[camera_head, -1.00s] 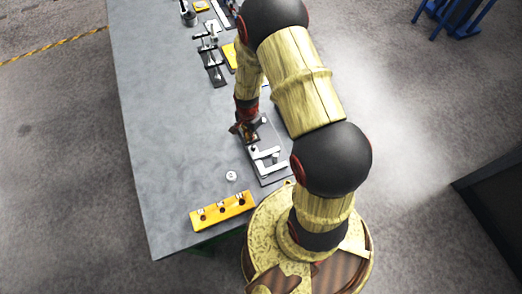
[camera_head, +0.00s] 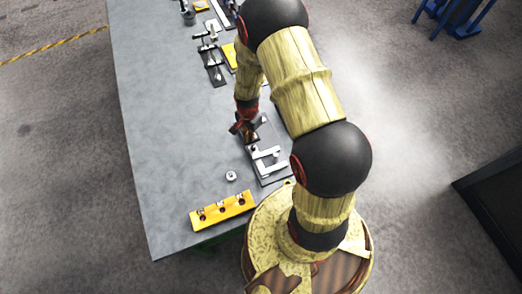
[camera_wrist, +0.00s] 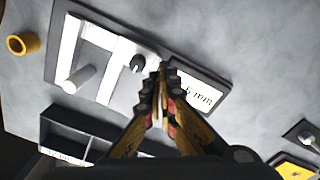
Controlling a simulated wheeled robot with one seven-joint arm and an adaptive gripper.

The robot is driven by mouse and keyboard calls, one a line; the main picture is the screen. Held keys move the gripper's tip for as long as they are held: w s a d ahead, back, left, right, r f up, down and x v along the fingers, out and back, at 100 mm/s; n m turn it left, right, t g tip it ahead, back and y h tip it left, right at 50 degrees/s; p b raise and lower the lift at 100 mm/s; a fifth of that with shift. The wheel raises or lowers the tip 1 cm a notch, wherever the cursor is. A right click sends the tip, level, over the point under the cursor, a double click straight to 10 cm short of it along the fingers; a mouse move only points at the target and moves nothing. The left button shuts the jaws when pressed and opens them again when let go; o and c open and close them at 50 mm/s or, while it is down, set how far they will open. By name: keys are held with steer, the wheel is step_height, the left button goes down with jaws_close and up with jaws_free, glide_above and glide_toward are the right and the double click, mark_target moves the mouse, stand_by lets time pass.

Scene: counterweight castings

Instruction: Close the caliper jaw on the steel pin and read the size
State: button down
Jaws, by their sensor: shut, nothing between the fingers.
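The caliper (camera_head: 265,152) lies on its dark base plate near the right edge of the bench; its pale bars also fill the upper left of the wrist view (camera_wrist: 113,72). A steel pin (camera_wrist: 80,78) shows as a pale cylinder between the two pale jaws; whether both jaws touch it I cannot tell. A small dark knob (camera_wrist: 137,62) is on the sliding part. The white readout (camera_wrist: 200,94) ends in "mm", and its first digits are hidden by my fingers. My gripper (camera_wrist: 160,72) is shut and empty, above the caliper between knob and readout. It also shows in the head view (camera_head: 243,130).
A yellow block (camera_head: 222,210) with several holes sits at the bench's near end. A small round pale part (camera_head: 231,176) lies between it and the caliper. Other fixtures (camera_head: 212,60) stand farther along. The bench's left side (camera_head: 165,140) is clear.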

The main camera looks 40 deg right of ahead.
steer(key=shift+f+b, duration=1.25)
steer(key=shift+f, duration=0.4)
